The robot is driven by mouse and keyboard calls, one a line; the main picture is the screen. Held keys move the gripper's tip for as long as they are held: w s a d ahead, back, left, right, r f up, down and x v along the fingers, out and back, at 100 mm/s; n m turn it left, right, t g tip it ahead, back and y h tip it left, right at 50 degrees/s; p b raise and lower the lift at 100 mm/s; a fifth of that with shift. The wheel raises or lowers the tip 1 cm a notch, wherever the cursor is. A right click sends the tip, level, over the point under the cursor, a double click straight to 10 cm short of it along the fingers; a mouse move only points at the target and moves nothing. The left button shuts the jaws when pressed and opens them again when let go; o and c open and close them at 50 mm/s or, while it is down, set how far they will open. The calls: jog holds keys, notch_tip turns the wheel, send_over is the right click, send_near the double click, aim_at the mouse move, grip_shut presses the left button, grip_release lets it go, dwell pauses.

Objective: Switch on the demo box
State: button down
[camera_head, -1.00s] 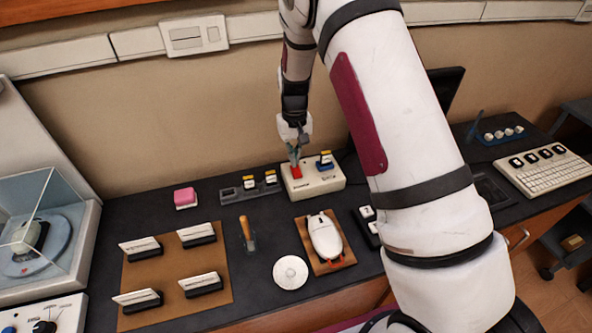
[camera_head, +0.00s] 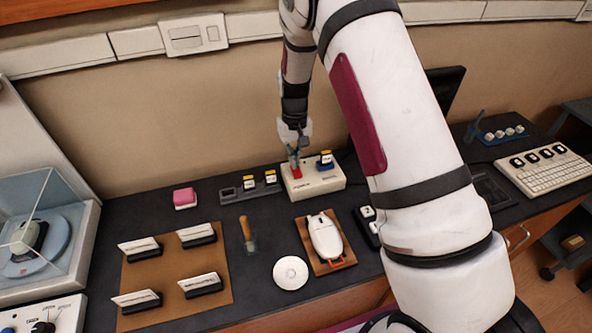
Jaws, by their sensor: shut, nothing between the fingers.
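The demo box (camera_head: 318,184) is a cream-coloured box with printed lettering on its front, standing at the back of the dark bench against the wall side. On its top left is a red switch (camera_head: 297,174), and on its top right a blue socket (camera_head: 324,165) holds a small yellow-and-white piece. My gripper (camera_head: 294,163) is shut, points down, and its fingertips are at the red switch. I cannot tell whether they touch it or how far the switch is tilted, since the fingers cover part of it.
Left of the box stands a dark holder (camera_head: 250,189) with small yellow-and-white pieces.

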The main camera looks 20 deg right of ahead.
jog(key=shift+f, duration=0.75)
dwell(0.3)
jog(key=shift+r+p, duration=0.5)
jog(key=shift+r, duration=3)
